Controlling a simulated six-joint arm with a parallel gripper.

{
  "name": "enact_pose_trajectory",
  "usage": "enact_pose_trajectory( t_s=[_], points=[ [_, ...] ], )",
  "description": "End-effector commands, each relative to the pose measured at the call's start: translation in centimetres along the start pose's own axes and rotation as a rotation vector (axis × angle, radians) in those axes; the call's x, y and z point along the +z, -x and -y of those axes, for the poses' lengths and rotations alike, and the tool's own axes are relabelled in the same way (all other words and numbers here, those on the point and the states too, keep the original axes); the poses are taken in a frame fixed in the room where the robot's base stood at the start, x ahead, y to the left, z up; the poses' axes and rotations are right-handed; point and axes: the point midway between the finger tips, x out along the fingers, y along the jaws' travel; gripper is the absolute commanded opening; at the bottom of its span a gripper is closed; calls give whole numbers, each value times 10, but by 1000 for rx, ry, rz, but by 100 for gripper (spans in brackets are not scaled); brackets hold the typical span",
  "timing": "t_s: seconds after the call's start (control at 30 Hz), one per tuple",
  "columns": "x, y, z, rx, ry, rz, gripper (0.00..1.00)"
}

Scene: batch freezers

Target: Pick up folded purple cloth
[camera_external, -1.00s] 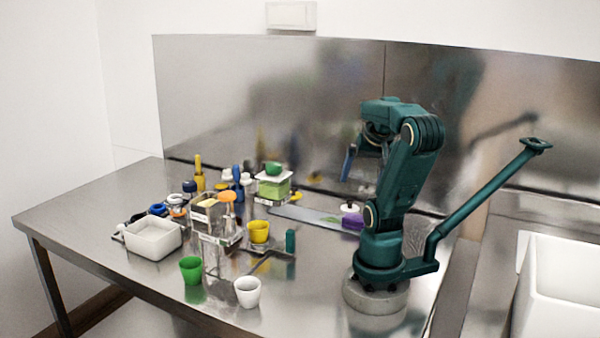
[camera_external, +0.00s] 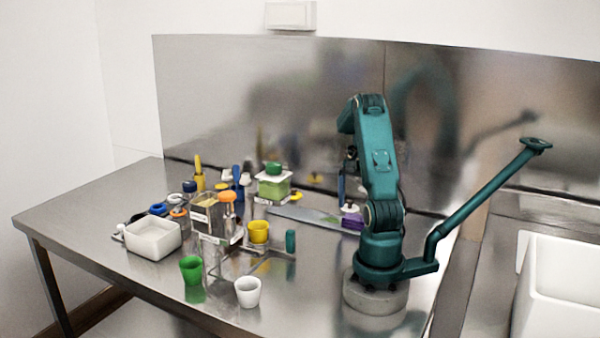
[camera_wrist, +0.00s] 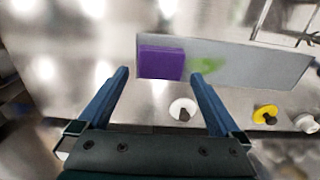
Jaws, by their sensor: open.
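The folded purple cloth (camera_wrist: 161,63) is a small block in the wrist view, lying at one end of a long grey board, just beyond and between my fingertips. In the external view the cloth (camera_external: 352,221) lies at the board's right end, partly hidden by a white round-topped item. My gripper (camera_wrist: 160,75) is open, with two blue fingers spread apart and nothing between them. In the external view my gripper (camera_external: 342,190) points down above and slightly left of the cloth. The gap in height is hard to judge.
The grey board (camera_external: 290,213) has a green patch (camera_wrist: 208,65) beside the cloth. A white knobbed lid (camera_wrist: 183,108) lies near my right finger. A yellow lid (camera_wrist: 265,113) is farther right. Containers and cups, including a white cup (camera_external: 247,291), crowd the table's middle.

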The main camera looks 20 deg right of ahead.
Motion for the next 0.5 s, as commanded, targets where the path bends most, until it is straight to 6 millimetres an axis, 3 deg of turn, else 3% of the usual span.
enact_pose_trajectory(
  t_s=[0.3, 0.5],
  points=[
    [1, -38, -1, 3, 0, 4, 100],
    [1, -48, -1, 1, 1, 2, 100]
  ],
)
